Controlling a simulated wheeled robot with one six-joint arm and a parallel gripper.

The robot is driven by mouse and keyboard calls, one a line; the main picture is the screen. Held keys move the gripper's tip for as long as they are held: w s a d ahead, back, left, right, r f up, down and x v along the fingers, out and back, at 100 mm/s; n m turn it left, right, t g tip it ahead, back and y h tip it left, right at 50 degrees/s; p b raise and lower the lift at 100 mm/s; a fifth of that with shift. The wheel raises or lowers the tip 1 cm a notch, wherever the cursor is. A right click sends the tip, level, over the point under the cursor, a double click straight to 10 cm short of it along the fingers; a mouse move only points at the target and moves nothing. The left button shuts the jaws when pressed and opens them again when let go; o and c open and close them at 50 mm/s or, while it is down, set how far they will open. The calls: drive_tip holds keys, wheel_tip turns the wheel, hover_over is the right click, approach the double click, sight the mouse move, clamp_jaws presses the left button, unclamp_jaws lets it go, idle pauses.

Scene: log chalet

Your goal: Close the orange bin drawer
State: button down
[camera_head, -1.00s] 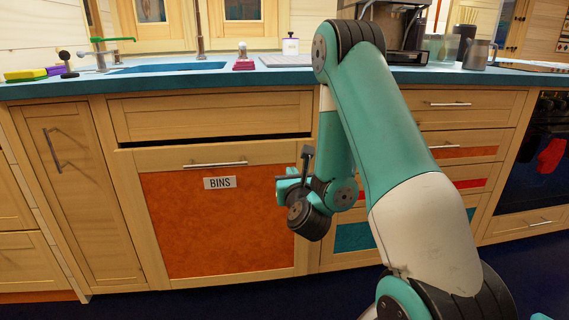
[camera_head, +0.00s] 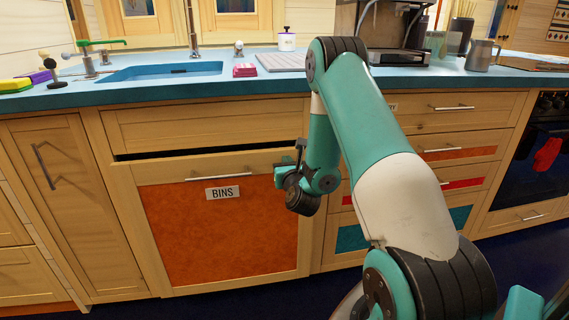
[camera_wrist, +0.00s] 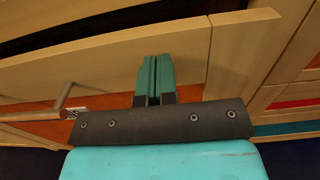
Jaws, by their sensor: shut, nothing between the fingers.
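The orange bin drawer (camera_head: 220,228) stands slightly out from the cabinet, with a dark gap along its top edge. It has an orange panel in a wooden frame, a "BINS" label (camera_head: 222,193) and a metal bar handle (camera_head: 218,176). My gripper (camera_head: 283,172) is at the drawer's upper right, partly hidden by my wrist. In the wrist view, my gripper's fingers (camera_wrist: 154,70) are together and empty, over the wooden top rail of the drawer front. The handle (camera_wrist: 62,97) shows to their left. I cannot tell if the fingertips touch the wood.
A blue counter (camera_head: 160,88) with a sink (camera_head: 165,71) runs above. Other drawers (camera_head: 455,150) with orange, red and teal panels are to the right, beside an oven (camera_head: 537,165). A tall cabinet door (camera_head: 70,200) is at the left. Dark floor lies below.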

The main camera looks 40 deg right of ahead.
drive_tip(key=shift+s+d, duration=0.1)
drive_tip(key=shift+d, duration=0.15)
